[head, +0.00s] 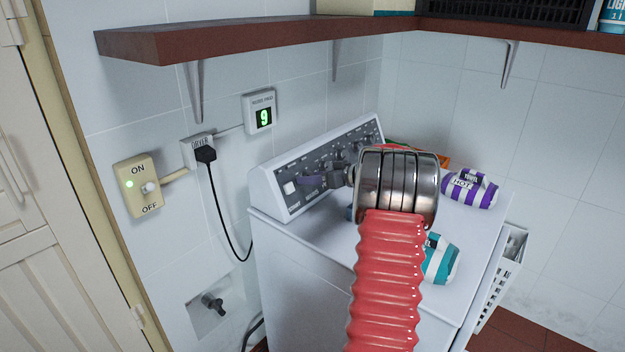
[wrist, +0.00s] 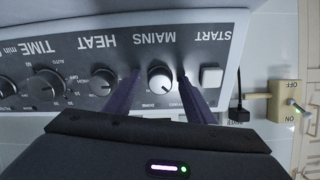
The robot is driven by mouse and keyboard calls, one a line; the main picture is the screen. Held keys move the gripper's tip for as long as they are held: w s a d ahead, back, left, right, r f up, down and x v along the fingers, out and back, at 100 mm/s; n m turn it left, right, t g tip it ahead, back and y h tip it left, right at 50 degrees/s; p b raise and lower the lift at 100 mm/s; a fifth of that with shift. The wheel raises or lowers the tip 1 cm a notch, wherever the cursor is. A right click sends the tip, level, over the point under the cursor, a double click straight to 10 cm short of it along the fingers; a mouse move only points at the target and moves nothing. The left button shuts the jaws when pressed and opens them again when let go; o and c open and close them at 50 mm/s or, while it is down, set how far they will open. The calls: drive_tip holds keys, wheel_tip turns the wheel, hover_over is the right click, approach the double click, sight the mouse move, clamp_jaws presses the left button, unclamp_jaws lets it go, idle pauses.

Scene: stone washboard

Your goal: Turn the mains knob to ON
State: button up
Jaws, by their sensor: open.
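The dryer's control panel (wrist: 70,50) appears upside down in the wrist view. The mains knob (wrist: 160,76), a dark round knob with a pale face, sits under the label MAINS. My gripper (wrist: 159,88) is open, with one purple finger on each side of the knob; I cannot tell whether they touch it. The small position marks are too blurred to read which way the knob points. In the head view my gripper (head: 303,181) reaches the left part of the panel and hides the knob.
The square START button (wrist: 211,77) is close beside one finger; the HEAT knob (wrist: 103,82) is on the other side. A wall switch (head: 137,187) shows a green light. Purple-striped (head: 470,188) and teal-striped (head: 440,260) items lie on the dryer top. A shelf (head: 250,40) hangs above.

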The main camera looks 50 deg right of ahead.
drive_tip(key=shift+c, duration=0.4)
drive_tip(key=c, duration=0.9)
drive_tip(key=shift+a+f, duration=0.1)
drive_tip(key=shift+a, duration=0.15)
drive_tip(key=shift+c, duration=0.4)
drive_tip(key=shift+d, duration=0.15)
